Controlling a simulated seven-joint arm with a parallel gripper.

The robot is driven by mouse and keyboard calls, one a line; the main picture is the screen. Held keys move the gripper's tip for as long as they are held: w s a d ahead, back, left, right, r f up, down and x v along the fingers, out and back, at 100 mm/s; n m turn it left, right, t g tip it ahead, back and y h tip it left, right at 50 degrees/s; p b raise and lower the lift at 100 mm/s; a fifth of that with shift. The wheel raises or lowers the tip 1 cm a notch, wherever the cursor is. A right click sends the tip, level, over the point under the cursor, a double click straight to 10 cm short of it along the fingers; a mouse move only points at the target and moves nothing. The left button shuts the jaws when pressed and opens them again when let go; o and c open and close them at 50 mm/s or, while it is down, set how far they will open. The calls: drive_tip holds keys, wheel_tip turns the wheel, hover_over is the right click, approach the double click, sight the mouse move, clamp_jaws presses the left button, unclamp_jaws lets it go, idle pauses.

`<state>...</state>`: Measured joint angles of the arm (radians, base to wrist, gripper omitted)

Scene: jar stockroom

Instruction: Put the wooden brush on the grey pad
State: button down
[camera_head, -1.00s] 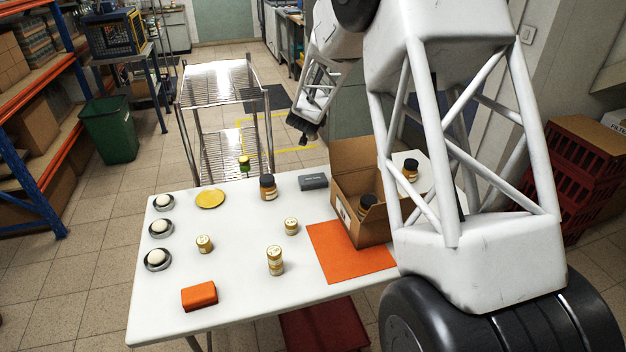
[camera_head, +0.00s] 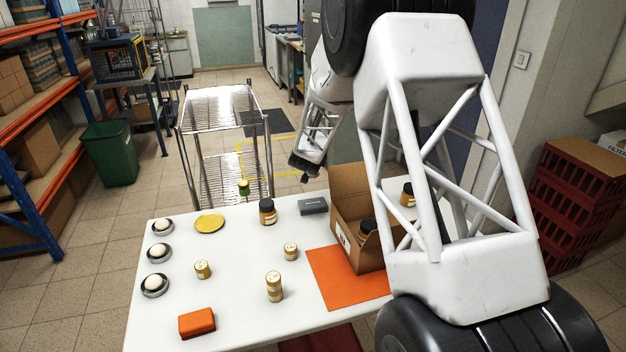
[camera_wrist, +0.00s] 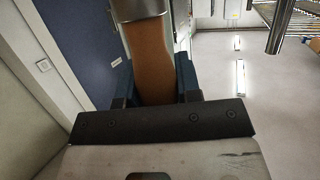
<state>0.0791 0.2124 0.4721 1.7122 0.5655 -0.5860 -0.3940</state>
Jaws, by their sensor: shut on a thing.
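In the wrist view my gripper (camera_wrist: 153,88) is shut on a brown wooden piece, seemingly the wooden brush (camera_wrist: 150,55), held between two dark blue fingers. Its bristles cannot be made out. In the head view my gripper (camera_head: 302,166) hangs beyond the far edge of the white table, and the brush cannot be told apart there. A small dark grey block (camera_head: 313,206) with a label lies near the table's far edge, close to the carton. My arm hides part of the table's right side.
The table (camera_head: 180,290) holds an open carton (camera_head: 371,257) with a jar, an orange mat (camera_head: 335,283), an amber jar (camera_head: 267,212), several small jars, a yellow disc (camera_head: 209,223), white balls in dishes and an orange block (camera_head: 197,323). A wire cart (camera_head: 222,102) stands behind.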

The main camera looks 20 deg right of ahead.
wheel_tip(320, 180, down, 9)
drive_tip(key=shift+r, duration=0.2)
idle(0.3)
drive_tip(key=shift+f, duration=1.95)
drive_tip(key=shift+f, duration=0.15)
drive_tip(key=c, duration=0.8)
unclamp_jaws()
drive_tip(key=shift+r, duration=0.2)
drive_tip(key=shift+v, duration=1.25)
drive_tip(key=v, duration=0.9)
drive_tip(key=shift+s, duration=0.2)
